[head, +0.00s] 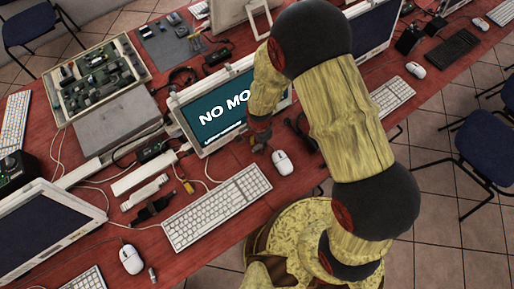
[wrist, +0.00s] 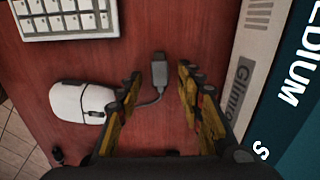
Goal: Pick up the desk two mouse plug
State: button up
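The grey mouse plug (wrist: 159,68) lies on the red desk in the wrist view, with its dark cable curving back towards the white mouse (wrist: 82,102). My gripper (wrist: 160,84) is open, with one yellow-and-black finger on each side of the plug and cable. The plug's tip shows between and slightly beyond the fingertips, and neither finger appears to touch it. In the head view my gripper (head: 259,140) is low over the desk in front of the monitor, beside the white mouse (head: 283,162). I cannot make out the plug there.
A monitor (head: 205,110) stands just behind my gripper; its frame is close on the right in the wrist view (wrist: 250,62). A white keyboard (head: 217,206) lies in front. Cables and adapters (head: 152,208) clutter the desk left of it. Bare desk surrounds the plug.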

jog(key=shift+c, duration=0.4)
jog(key=shift+r, duration=0.1)
jog(key=c, duration=0.7)
jog(key=shift+c, duration=0.6)
jog(key=shift+r, duration=0.1)
jog(key=shift+w+r, duration=0.1)
jog(key=shift+r, duration=0.45)
jog(key=s+d+r+p, duration=0.3)
jog(key=s+d+r, duration=0.6)
jog(key=d+r, duration=0.1)
jog(key=shift+s+r+p, duration=0.3)
jog(key=shift+s+r, duration=0.1)
jog(key=shift+r, duration=0.45)
jog(key=shift+d, duration=0.1)
